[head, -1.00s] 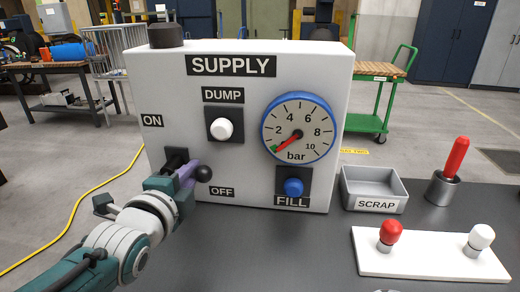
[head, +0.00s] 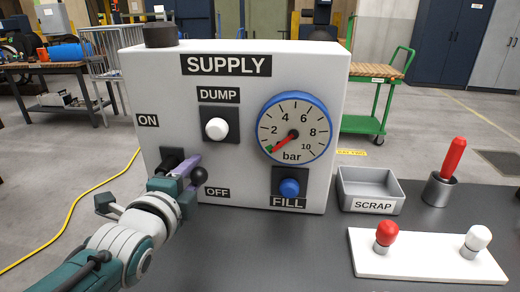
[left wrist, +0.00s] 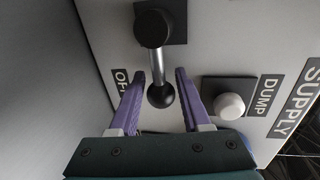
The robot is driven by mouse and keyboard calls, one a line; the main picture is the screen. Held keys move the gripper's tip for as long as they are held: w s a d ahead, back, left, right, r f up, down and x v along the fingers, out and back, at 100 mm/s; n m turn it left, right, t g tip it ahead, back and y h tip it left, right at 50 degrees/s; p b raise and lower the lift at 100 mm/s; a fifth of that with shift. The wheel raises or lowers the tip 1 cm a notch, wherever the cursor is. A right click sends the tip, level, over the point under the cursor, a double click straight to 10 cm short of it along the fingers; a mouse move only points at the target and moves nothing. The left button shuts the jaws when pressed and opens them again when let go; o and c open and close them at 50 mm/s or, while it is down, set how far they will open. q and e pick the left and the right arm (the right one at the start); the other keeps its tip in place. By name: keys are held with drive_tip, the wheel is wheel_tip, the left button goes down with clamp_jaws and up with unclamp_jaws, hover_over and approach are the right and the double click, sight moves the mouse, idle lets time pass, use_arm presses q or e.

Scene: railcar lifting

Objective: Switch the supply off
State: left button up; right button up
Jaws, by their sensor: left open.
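The white supply box (head: 236,180) stands on the dark table, with an ON label (head: 147,121) at upper left and an OFF label (head: 217,192) lower down. Between them is a black lever with a ball knob (head: 198,175), which points out to the right of its pivot. My left gripper (head: 192,172) is at the lever, its purple fingers partly hiding it. In the left wrist view, the gripper (left wrist: 158,92) is open, with the ball knob (left wrist: 161,96) between the fingers and gaps showing on both sides. My right gripper is not in view.
The box face also carries a white DUMP button (head: 217,128), a pressure gauge (head: 294,128) with its needle at the low end, and a blue FILL button (head: 289,187). Right of it are a SCRAP tray (head: 372,190), a red-handled tool in a cup (head: 440,189) and a white plate (head: 420,261) with two knobs.

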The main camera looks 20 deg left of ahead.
use_arm(q)
drive_tip(key=shift+s+a, duration=0.1)
drive_tip(key=shift+a, duration=0.1)
drive_tip(key=shift+s, duration=0.2)
drive_tip(key=p+v, duration=0.2)
drive_tip(key=v, duration=0.7)
drive_tip(key=shift+s+d+p, duration=0.2)
drive_tip(key=shift+p, duration=0.15)
drive_tip(key=shift+r, duration=0.1)
